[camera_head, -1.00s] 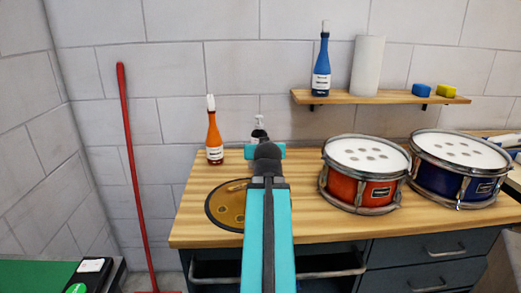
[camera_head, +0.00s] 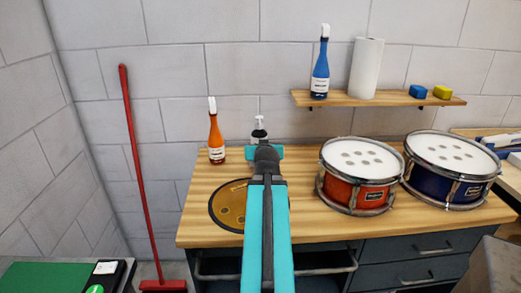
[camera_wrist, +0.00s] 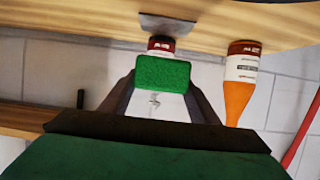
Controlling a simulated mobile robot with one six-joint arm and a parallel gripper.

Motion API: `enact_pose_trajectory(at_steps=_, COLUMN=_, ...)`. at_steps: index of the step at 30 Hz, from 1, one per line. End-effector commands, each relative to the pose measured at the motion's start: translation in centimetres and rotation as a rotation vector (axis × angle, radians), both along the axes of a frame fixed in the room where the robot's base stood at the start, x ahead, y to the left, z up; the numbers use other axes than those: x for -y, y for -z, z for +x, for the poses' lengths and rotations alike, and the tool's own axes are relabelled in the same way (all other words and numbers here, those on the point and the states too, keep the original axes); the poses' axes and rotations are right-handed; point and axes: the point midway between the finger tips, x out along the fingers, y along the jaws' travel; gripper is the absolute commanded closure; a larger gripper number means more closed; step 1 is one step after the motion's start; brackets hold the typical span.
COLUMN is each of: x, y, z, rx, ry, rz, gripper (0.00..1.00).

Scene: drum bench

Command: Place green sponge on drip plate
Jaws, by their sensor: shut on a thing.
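My gripper (camera_wrist: 161,86) is shut on the green sponge (camera_wrist: 162,72), which sits between its fingers in the wrist view. In the head view my arm reaches over the wooden bench and hides the sponge. A small grey plate (camera_wrist: 168,25), apparently the drip plate, lies on the bench beyond the sponge in the wrist view, which is turned upside down. The sponge appears apart from it. A pump bottle (camera_head: 259,130) stands close to that plate; its red label (camera_wrist: 161,44) shows behind the sponge. The plate is hidden in the head view.
An orange bottle (camera_head: 216,140) stands left of the pump bottle. A round brown disc (camera_head: 229,207) lies left of my arm. A red drum (camera_head: 358,176) and a blue drum (camera_head: 451,170) stand right. A shelf (camera_head: 375,99) hangs above; a red broom (camera_head: 139,170) leans left.

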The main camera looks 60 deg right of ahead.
Motion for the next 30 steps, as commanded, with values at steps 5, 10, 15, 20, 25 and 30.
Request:
enact_pose_trajectory(at_steps=5, x=0.4, y=-0.4, z=0.3, rx=-0.001, ry=0.000, rz=0.000, gripper=0.69)
enact_pose_trajectory(at_steps=10, x=0.7, y=-0.4, z=0.5, rx=-0.001, ry=0.000, rz=0.000, gripper=0.69)
enact_pose_trajectory(at_steps=15, x=0.9, y=-0.3, z=0.6, rx=-0.001, ry=0.001, rz=0.002, gripper=0.69)
enact_pose_trajectory(at_steps=20, x=1.1, y=-0.3, z=0.8, rx=-0.001, ry=0.001, rz=0.002, gripper=0.69)
enact_pose_trajectory(at_steps=25, x=1.8, y=0.0, z=1.2, rx=-0.002, ry=0.003, rz=0.001, gripper=0.69)
enact_pose_trajectory(at_steps=30, x=3.4, y=0.0, z=2.3, rx=-0.001, ry=0.003, rz=0.001, gripper=0.69)
